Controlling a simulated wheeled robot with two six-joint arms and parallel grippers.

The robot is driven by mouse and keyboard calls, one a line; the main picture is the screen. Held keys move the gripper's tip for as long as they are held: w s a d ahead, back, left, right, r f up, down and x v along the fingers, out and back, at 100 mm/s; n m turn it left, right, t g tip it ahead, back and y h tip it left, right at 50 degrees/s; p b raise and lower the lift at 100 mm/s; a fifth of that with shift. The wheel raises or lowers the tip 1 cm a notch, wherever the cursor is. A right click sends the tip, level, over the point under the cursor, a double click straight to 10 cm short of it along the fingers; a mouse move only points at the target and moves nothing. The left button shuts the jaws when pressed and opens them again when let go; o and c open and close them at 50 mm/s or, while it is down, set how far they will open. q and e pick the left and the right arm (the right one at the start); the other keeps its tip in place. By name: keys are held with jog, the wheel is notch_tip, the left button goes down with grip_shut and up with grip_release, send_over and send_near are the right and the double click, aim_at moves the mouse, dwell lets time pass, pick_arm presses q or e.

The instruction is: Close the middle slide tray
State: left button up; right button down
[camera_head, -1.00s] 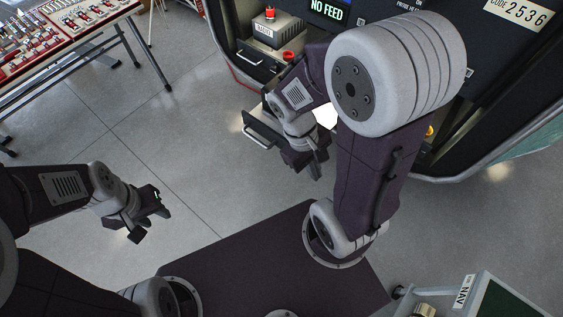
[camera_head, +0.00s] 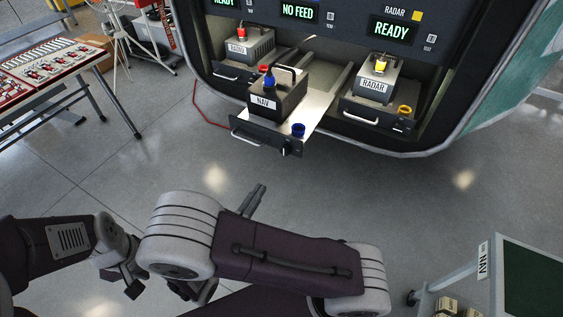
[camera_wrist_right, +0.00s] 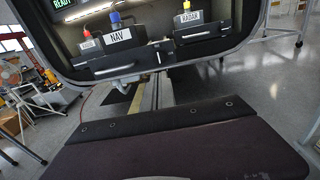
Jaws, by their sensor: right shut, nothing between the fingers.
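The middle slide tray (camera_head: 262,137) sticks out of the console, with a pale handle on its dark front. On it stand a dark NAV box (camera_head: 279,99) with a blue knob and a blue cup-like piece (camera_head: 298,130). The tray also shows in the right wrist view (camera_wrist_right: 108,71), below the NAV box (camera_wrist_right: 122,39). My right gripper (camera_head: 256,198) is shut and empty, in front of and apart from the tray; my right arm hides part of it. My left gripper (camera_head: 131,284) is at the lower left, partly hidden behind my right arm, so its opening cannot be told.
The left tray with the RADIO box (camera_head: 246,52) and the right tray with the RADAR box (camera_head: 377,84) sit farther in. A table of red panels (camera_head: 45,72) stands at the left. A NAV-labelled cart (camera_head: 483,262) stands at the lower right. Floor before the console is clear.

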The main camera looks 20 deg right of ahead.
aim_at(285, 152)
jog(key=p+x, duration=0.1)
jog(key=x, duration=1.2)
jog(key=shift+d, duration=0.1)
pick_arm(q)
jog(key=shift+s+a+r, duration=0.1)
jog(key=shift+r, duration=0.6)
pick_arm(e)
jog(key=shift+r, duration=0.1)
